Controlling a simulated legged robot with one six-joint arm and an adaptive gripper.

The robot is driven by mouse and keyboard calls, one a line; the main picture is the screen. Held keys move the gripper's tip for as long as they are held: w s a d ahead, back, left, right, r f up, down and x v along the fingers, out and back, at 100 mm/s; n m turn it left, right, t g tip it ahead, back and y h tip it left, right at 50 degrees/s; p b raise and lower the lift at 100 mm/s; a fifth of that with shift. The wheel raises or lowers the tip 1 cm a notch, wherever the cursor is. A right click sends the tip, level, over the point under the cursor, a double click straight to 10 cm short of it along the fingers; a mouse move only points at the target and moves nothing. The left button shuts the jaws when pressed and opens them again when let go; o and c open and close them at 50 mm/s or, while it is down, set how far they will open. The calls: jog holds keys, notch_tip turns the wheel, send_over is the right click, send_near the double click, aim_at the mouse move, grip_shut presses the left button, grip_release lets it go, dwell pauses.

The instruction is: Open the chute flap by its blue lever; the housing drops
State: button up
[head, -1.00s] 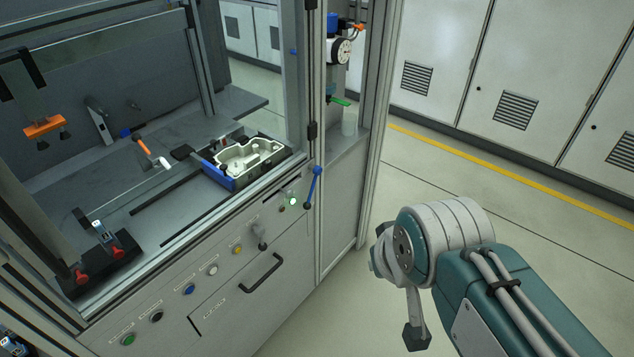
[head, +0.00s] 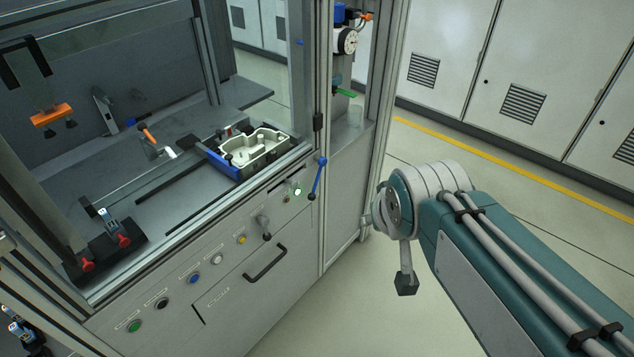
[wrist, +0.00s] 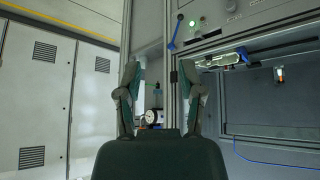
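The blue lever (head: 319,177) stands nearly upright on the front panel of the grey cabinet, beside the right post. It also shows in the upside-down wrist view (wrist: 175,32). A pale cast housing (head: 265,150) sits inside the cabinet in a black fixture with a blue front (head: 222,168). My gripper (wrist: 160,76) is open and empty in the wrist view, with the lever beyond its fingertips and apart from them. I cannot identify the chute flap.
A black handle (head: 266,264), a grey knob (head: 264,225) and a row of buttons (head: 193,275) are on the panel. A green lamp (head: 297,191) glows beside the lever. A dial gauge (head: 347,41) is behind the post. Open floor (head: 420,170) lies right of the cabinet.

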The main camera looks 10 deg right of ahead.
aim_at(315, 188)
jog(key=w+d+f+t, duration=0.1)
jog(key=w+f+t, duration=0.15)
jog(key=w, duration=0.65)
jog(key=w+d+f+t+y, duration=0.15)
jog(key=w+f, duration=0.25)
jog(key=w, duration=0.6)
jog(key=w+d+f+t, duration=0.2)
jog(key=w+f, duration=0.2)
jog(key=w, duration=0.5)
jog(key=w+a+f+n+t+y, duration=0.15)
jog(key=f+y, duration=0.25)
jog(key=f, duration=0.7)
jog(key=w+a+f+m+t+y, duration=0.15)
jog(key=f+y, duration=0.25)
jog(key=f, duration=0.6)
jog(key=shift+n+h, duration=0.25)
jog(key=shift+n, duration=0.25)
jog(key=x, duration=1.1)
jog(key=shift+s+r, duration=0.1)
grip_shut()
